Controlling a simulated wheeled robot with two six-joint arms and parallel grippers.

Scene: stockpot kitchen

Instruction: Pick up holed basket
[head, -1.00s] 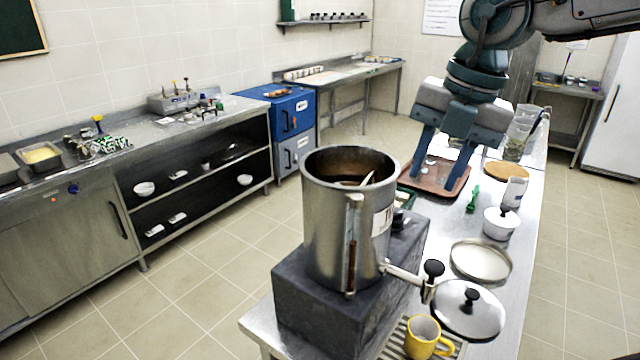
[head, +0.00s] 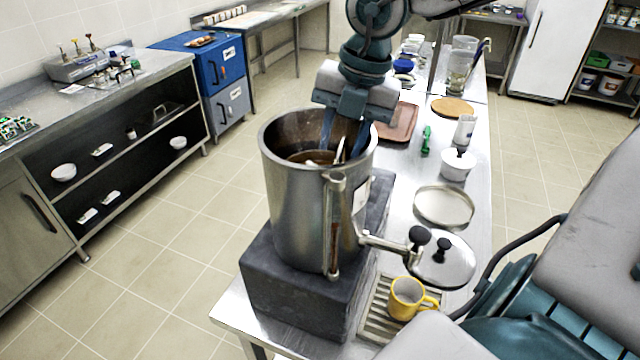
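A tall steel stockpot (head: 300,215) stands on a dark block at the near end of the steel table. Its inside looks brown, and a pale, thin handle-like piece (head: 340,150) shows inside it. I cannot make out a holed basket for certain; the pot's wall hides most of what is inside. My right gripper (head: 342,150) points down over the pot's far rim, its two fingers apart and reaching into the mouth. The pale piece shows between the fingers, and I cannot tell whether they touch it. My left gripper is not in view.
The pot's side tap (head: 385,245) sticks out to the right. A steel lid (head: 442,262), a round tray (head: 444,206) and a yellow mug (head: 408,298) on a grate are close by. A white lidded pot (head: 457,166) and a brown tray (head: 398,122) are farther back.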

